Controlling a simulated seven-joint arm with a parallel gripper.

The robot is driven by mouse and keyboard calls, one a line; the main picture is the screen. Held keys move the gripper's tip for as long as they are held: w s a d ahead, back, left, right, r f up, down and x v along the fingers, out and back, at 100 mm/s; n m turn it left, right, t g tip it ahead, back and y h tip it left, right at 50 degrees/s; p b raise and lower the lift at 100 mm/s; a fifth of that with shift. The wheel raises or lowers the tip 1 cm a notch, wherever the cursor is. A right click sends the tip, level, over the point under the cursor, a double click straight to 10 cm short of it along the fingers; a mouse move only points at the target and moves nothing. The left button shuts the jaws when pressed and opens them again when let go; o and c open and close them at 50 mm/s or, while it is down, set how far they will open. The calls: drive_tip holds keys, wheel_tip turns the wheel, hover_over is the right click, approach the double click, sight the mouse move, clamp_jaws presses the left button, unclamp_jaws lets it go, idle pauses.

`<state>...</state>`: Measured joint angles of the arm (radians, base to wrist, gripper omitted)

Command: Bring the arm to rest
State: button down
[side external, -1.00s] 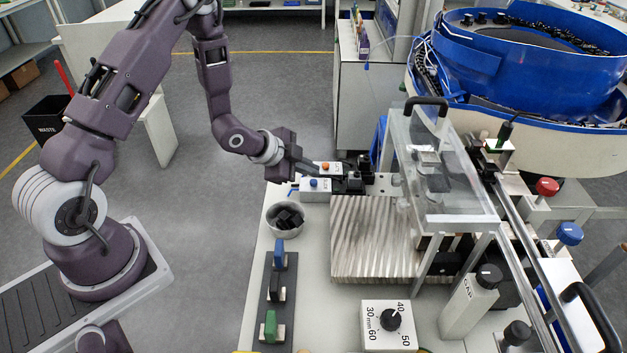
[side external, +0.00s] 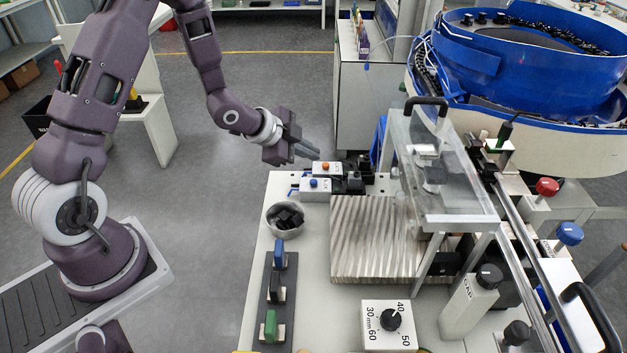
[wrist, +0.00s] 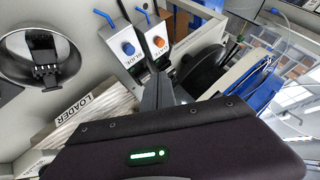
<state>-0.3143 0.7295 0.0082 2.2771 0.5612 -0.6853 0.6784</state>
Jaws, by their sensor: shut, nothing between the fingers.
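My gripper (side external: 303,148) is shut and empty, in the air beyond the far left edge of the bench, just behind and left of the two small button boxes. In the wrist view its fingers (wrist: 158,90) are together, pointing toward the box with the blue button (wrist: 128,48) and the box with the orange button (wrist: 158,42). These show in the side external view as the blue-button box (side external: 314,184) and the orange-button box (side external: 327,168). A steel bowl (side external: 272,222) holding black connectors stands on the bench, apart from my gripper.
A rack (side external: 267,318) with blue, black and green handled pieces lies along the bench's left edge. A clear-guarded fixture (side external: 440,180) and a blue bowl feeder (side external: 540,65) stand to the right. Floor space left of the bench is open.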

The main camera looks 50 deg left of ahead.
drive_tip(key=s+d+r+n+g+y, duration=0.1)
drive_tip(key=s+r+n+y, duration=0.15)
drive_tip(key=s+r, duration=0.5)
drive_tip(key=s+r+n+g+y, duration=0.1)
drive_tip(key=s+r+n, duration=0.3)
drive_tip(key=r, duration=0.6)
drive_tip(key=s+d+r+n+h, duration=0.1)
drive_tip(key=s+d+r+n, duration=0.1)
drive_tip(key=s, duration=0.7)
drive_tip(key=s+d+r+n+g+h, duration=0.1)
drive_tip(key=s+d, duration=0.3)
drive_tip(key=s, duration=0.5)
drive_tip(key=shift+s+r+n, duration=0.2)
drive_tip(key=shift+r+n, duration=0.15)
drive_tip(key=shift+n, duration=0.3)
idle(3.8)
